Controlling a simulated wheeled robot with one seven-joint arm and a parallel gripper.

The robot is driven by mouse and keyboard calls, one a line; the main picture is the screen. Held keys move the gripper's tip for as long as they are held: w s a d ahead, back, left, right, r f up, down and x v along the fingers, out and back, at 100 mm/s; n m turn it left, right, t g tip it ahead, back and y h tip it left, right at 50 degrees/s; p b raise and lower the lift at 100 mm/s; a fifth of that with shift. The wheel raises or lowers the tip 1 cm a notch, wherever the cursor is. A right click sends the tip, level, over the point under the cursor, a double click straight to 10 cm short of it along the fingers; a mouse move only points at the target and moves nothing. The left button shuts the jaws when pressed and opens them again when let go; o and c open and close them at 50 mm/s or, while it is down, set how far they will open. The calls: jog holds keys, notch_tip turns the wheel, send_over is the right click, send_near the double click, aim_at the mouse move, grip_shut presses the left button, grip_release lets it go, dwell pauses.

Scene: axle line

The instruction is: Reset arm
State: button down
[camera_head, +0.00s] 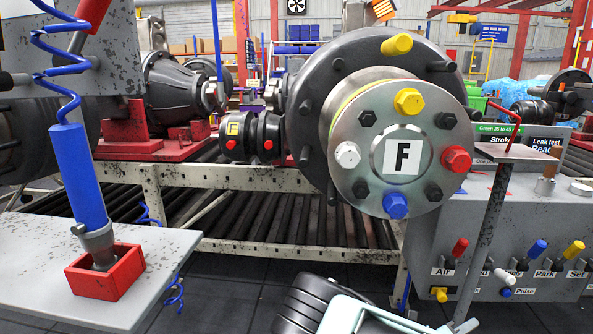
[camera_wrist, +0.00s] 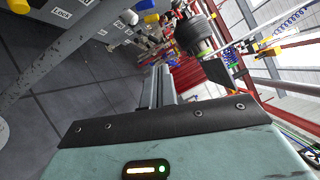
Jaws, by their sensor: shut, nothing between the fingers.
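My gripper (camera_wrist: 162,80) shows in the wrist view, its narrow fingers together beyond a black bar and my pale teal gripper body. Nothing is held between them. In the head view, black and pale teal parts of my arm show low at the bottom centre, and I cannot make out the fingertips there. The arm is in front of the conveyor, below the wheel hub (camera_head: 372,150), with no visible contact.
The hub has yellow, red, blue and white caps and a plate marked F. A control panel (camera_head: 420,225) with coloured levers stands at right. A blue tool (camera_head: 77,178) sits in a red holder (camera_head: 104,272) on a grey shelf (camera_head: 160,250) at left. Dark floor lies between.

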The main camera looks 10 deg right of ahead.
jog(key=s+a+r+m+g+y, duration=0.3)
jog(key=s+a+r+m+y, duration=0.15)
jog(key=a+m, duration=0.35)
jog(key=s+a+r+m+g+y, duration=0.2)
jog(key=s+a+r+m+y, duration=0.3)
jog(key=a, duration=0.4)
jog(key=s+a+r+m+g+y, duration=0.3)
jog(key=s+a+m+y, duration=0.15)
jog(key=a+m, duration=0.4)
jog(key=s+a+r+m+t+y, duration=0.3)
jog(key=s+a+r+m+y, duration=0.4)
jog(key=r, duration=0.5)
notch_tip(320, 180, up, 16)
jog(key=h+p, duration=0.1)
jog(key=p, duration=1.5)
jog(key=shift+s+a+n, duration=0.3)
jog(key=shift+n, duration=0.05)
